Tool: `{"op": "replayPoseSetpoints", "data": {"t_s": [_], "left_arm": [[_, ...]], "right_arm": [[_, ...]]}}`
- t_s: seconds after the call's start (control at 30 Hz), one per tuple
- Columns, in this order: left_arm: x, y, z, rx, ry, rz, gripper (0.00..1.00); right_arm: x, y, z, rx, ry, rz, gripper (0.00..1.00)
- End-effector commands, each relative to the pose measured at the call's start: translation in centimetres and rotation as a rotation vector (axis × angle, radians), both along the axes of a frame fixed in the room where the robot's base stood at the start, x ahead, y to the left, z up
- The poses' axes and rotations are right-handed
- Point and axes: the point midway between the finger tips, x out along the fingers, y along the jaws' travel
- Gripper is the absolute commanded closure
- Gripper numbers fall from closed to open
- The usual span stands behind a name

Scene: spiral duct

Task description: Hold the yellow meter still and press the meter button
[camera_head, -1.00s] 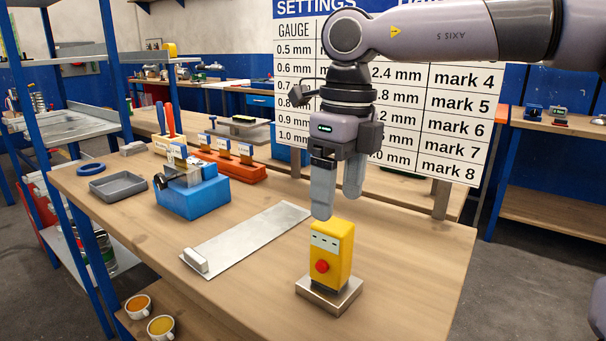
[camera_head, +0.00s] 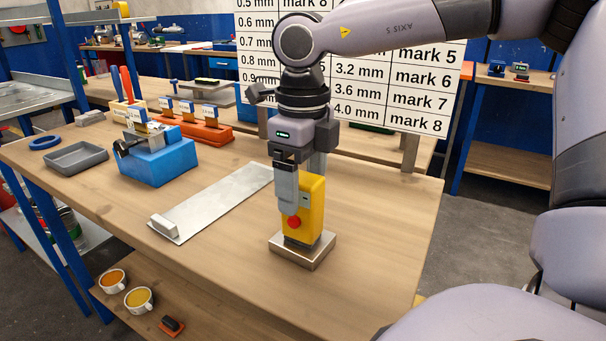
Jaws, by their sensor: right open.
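The yellow meter (camera_head: 317,212) stands upright on a square metal base (camera_head: 308,252) near the front of the workbench. Its red button (camera_head: 293,222) shows on the front face, just below a fingertip. My right gripper (camera_head: 303,188) is open and points down at the meter's upper part. One finger is in front of the meter's face and covers part of its display. The other finger is behind the meter, its tip hidden. I cannot tell whether either finger touches the meter. My left gripper is not in view.
A flat metal plate (camera_head: 222,203) lies left of the meter. Farther left are a blue device (camera_head: 160,163), a grey tray (camera_head: 76,158) and an orange rack (camera_head: 205,132). A settings board (camera_head: 420,88) stands behind. Bare bench top surrounds the meter's base.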

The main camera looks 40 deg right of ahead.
Motion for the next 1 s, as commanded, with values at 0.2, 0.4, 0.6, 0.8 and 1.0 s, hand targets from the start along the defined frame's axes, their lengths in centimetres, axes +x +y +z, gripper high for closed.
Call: {"op": "replayPoseSetpoints", "data": {"t_s": [0.2,0.4,0.6,0.8,1.0], "left_arm": [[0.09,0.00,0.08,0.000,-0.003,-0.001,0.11],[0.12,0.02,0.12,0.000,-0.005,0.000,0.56],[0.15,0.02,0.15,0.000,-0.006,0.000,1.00],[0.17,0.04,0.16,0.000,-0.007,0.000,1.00],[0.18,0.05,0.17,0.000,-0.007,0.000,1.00]], "right_arm": [[0.00,0.00,0.02,0.000,0.000,0.000,0.79],[0.01,-0.01,0.04,0.000,-0.001,0.000,0.88],[0.01,-0.01,0.05,0.000,-0.001,0.000,0.88],[0.02,0.00,0.06,0.000,-0.001,0.000,0.88],[0.02,0.01,0.07,0.000,-0.001,0.000,0.88]]}}
